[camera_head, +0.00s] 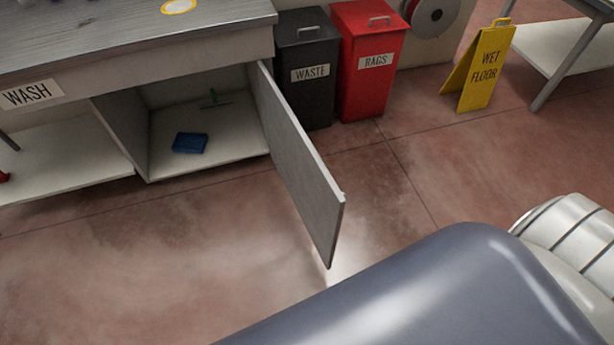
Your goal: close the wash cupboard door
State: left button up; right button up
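The wash cupboard door (297,163) is a grey panel standing wide open. It is hinged at the right side of the cupboard and swings out over the floor toward me. The cupboard's inside (233,134) is exposed under the grey counter (120,33), which carries a WASH label (32,94) to the left. Neither gripper shows in the view.
A black WASTE bin (307,95) and a red RAGS bin (367,85) stand right of the cupboard. A yellow WET FLOOR sign (484,68) stands farther right, near a table (563,47). The reddish floor (150,255) before the cupboard is clear.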

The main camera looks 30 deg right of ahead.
aim_at(320, 203)
jog(key=l+u, duration=0.35)
jog(key=l, duration=0.85)
jog(key=l+u, duration=0.35)
jog(key=l, duration=0.85)
